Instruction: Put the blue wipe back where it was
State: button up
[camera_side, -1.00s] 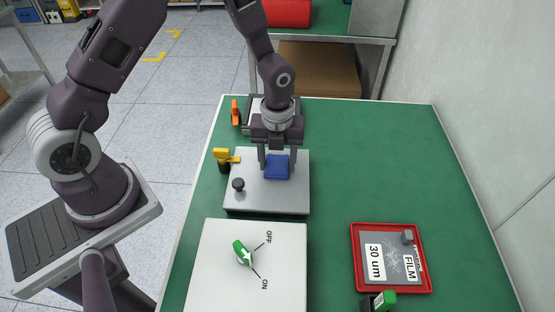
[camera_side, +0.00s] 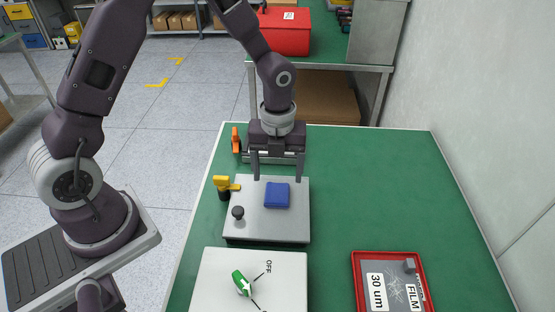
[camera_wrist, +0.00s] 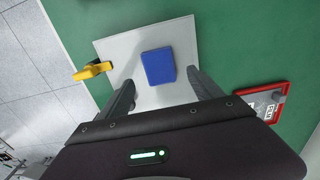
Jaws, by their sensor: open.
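The blue wipe (camera_side: 277,195) is a small folded blue block. It lies flat on the grey metal plate (camera_side: 262,228), and in the wrist view the wipe (camera_wrist: 158,66) also rests on the pale plate (camera_wrist: 116,48). My gripper (camera_side: 278,179) is open and empty, with its fingers apart on either side of the wipe's line. In the side view the fingertips are above the wipe and apart from it. In the wrist view the fingers flank the wipe with gaps.
A yellow clamp (camera_side: 222,183) and a black knob (camera_side: 238,213) are at the plate's left side. A panel with a green switch (camera_side: 242,283) is in front. A red-framed film tray (camera_side: 357,283) lies at right. The green table (camera_side: 375,190) is clear right of the plate.

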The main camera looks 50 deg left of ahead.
aim_at(277, 192)
jog(key=s+a+r+n+t+y, duration=0.1)
jog(key=s+r+n, duration=0.35)
jog(key=r, duration=0.45)
jog(key=s+a+r+n+t, duration=0.1)
jog(key=s+r+n, duration=0.2)
jog(key=r+n, duration=0.4)
jog(key=s+r+n+t+h, duration=0.1)
jog(key=s+r+n+t, duration=0.2)
jog(key=s+n, duration=1)
notch_tip(277, 192, up, 3)
jog(key=shift+d+r+n+t, duration=0.2)
jog(key=shift+n+t, duration=0.1)
jog(key=shift+n, duration=0.95)
jog(key=shift+a, duration=0.1)
